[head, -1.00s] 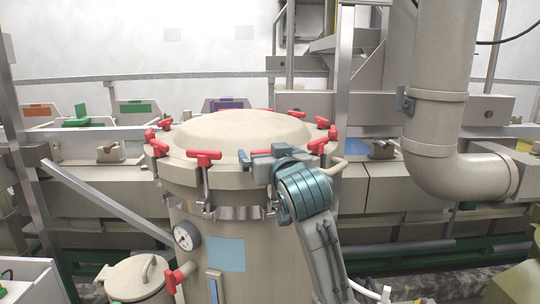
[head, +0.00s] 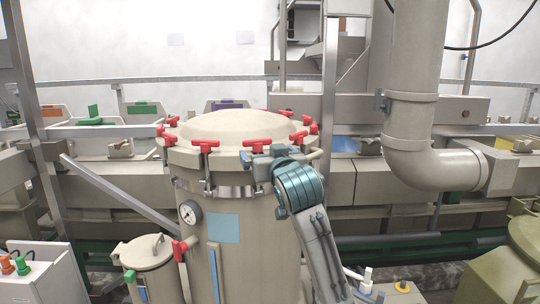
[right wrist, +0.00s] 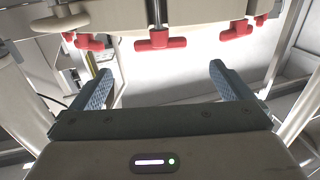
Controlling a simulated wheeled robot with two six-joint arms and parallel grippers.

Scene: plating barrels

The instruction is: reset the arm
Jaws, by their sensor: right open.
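My right gripper (head: 262,158) is at the front right edge of the large beige vessel's domed lid (head: 235,127), close to a red T-handle clamp (head: 258,145). In the right wrist view, its two blue-grey fingers (right wrist: 165,85) are spread apart with nothing between them. A red T-handle (right wrist: 160,44) on a dark rod is beyond the fingertips, apart from them. My right arm rises from the bottom of the head view. My left gripper is out of the head view.
Several red clamps ring the lid. A gauge (head: 190,212) and a smaller lidded pot (head: 146,251) are at the vessel's left. A thick beige pipe (head: 415,90) hangs at the right.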

